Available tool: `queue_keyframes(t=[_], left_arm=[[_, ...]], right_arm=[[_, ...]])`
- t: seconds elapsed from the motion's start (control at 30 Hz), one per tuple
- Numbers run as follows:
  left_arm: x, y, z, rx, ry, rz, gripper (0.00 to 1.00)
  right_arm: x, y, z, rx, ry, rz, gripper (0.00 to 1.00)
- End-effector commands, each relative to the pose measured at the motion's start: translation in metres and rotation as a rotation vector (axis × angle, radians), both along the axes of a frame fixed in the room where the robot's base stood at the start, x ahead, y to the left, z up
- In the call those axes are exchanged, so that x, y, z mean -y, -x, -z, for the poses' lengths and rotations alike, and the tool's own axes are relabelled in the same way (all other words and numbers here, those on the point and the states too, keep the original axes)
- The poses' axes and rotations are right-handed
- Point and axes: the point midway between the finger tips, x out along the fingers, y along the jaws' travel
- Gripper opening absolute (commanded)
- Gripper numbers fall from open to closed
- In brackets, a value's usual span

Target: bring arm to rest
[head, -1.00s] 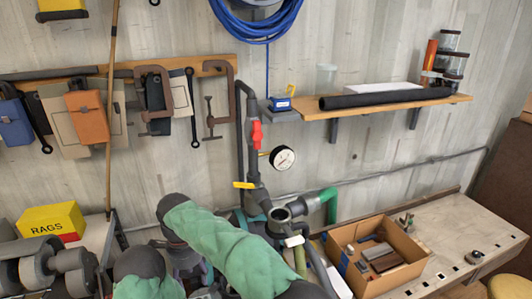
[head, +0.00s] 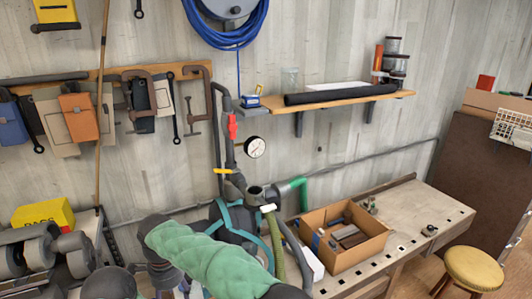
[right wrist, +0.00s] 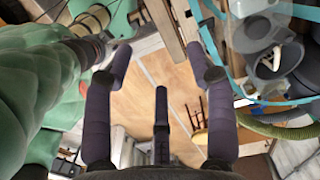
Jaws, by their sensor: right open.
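My right gripper (right wrist: 160,55) shows in the right wrist view with its dark fingers spread apart and nothing between them. Bare wooden floor shows beyond the fingers. In the head view, a green-sleeved arm of mine (head: 205,255) crosses the bottom middle, in front of the pipework. Neither gripper's fingers can be made out in the head view.
Grey pipework with a red-handled valve (head: 232,125) and gauge (head: 255,147) stands behind my arm. A cardboard box (head: 368,245) of parts sits on the workbench (head: 425,203). A yellow-topped stool (head: 474,267) is at right. A shelf (head: 345,103) is above.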

Motion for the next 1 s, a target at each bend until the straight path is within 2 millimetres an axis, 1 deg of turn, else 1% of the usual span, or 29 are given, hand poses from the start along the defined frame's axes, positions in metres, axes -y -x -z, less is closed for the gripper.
queue_keyframes(t=[0.03,0.17,0.27,0.37,0.47,0.5,0.57,0.6,0.63,0.67,0.7,0.73,0.77,0.8,0.83,0.87,0.9,0.97,1.0], left_arm=[[0.000,-0.001,0.003,0.001,0.000,0.000,0.40],[0.000,-0.001,0.008,0.001,0.000,0.000,0.40],[0.000,0.000,0.013,0.000,0.000,0.000,0.40],[0.000,0.000,0.019,0.000,0.000,0.000,0.40],[0.000,0.000,0.027,0.000,0.000,0.000,0.40],[0.000,0.000,0.031,0.000,0.000,0.000,0.40],[0.000,0.000,0.038,0.001,0.000,0.000,0.40],[0.000,0.000,0.043,0.001,0.000,0.000,0.40],[0.000,0.000,0.047,0.000,0.000,0.000,0.40],[0.000,0.000,0.050,0.000,0.000,0.000,0.40],[0.000,0.000,0.055,0.000,0.000,0.000,0.40],[0.000,0.000,0.059,0.000,0.000,0.000,0.40],[0.000,0.000,0.062,0.000,0.000,0.000,0.40],[0.000,0.000,0.067,0.000,0.000,0.000,0.40],[0.000,0.000,0.071,0.000,0.000,0.000,0.40],[0.000,0.000,0.075,0.000,0.000,0.000,0.40],[0.000,0.000,0.080,0.000,0.000,0.000,0.40],[0.000,0.000,0.087,0.000,0.000,0.000,0.40],[0.000,0.000,0.092,0.000,0.000,0.000,0.40]], right_arm=[[0.005,-0.004,0.011,-0.006,-0.003,-0.009,0.56],[0.016,-0.012,0.038,-0.018,-0.021,-0.050,0.56],[0.027,-0.018,0.063,-0.029,-0.037,-0.087,0.56],[0.042,-0.025,0.095,-0.039,-0.058,-0.130,0.56],[0.062,-0.031,0.134,-0.049,-0.089,-0.183,0.56],[0.072,-0.033,0.153,-0.053,-0.104,-0.208,0.56],[0.091,-0.034,0.187,-0.057,-0.131,-0.249,0.56],[0.105,-0.033,0.210,-0.058,-0.151,-0.279,0.56],[0.115,-0.032,0.227,-0.057,-0.166,-0.303,0.56],[0.126,-0.029,0.244,-0.057,-0.181,-0.324,0.56],[0.140,-0.025,0.266,-0.052,-0.201,-0.353,0.56],[0.151,-0.022,0.282,-0.047,-0.216,-0.373,0.56],[0.162,-0.017,0.297,-0.043,-0.230,-0.395,0.56],[0.176,-0.010,0.318,-0.034,-0.249,-0.423,0.56],[0.187,-0.004,0.333,-0.025,-0.262,-0.441,0.56],[0.198,0.002,0.347,-0.017,-0.274,-0.460,0.56],[0.212,0.012,0.365,-0.005,-0.289,-0.487,0.56],[0.233,0.030,0.391,0.016,-0.308,-0.524,0.56],[0.246,0.042,0.406,0.031,-0.318,-0.547,0.56]])
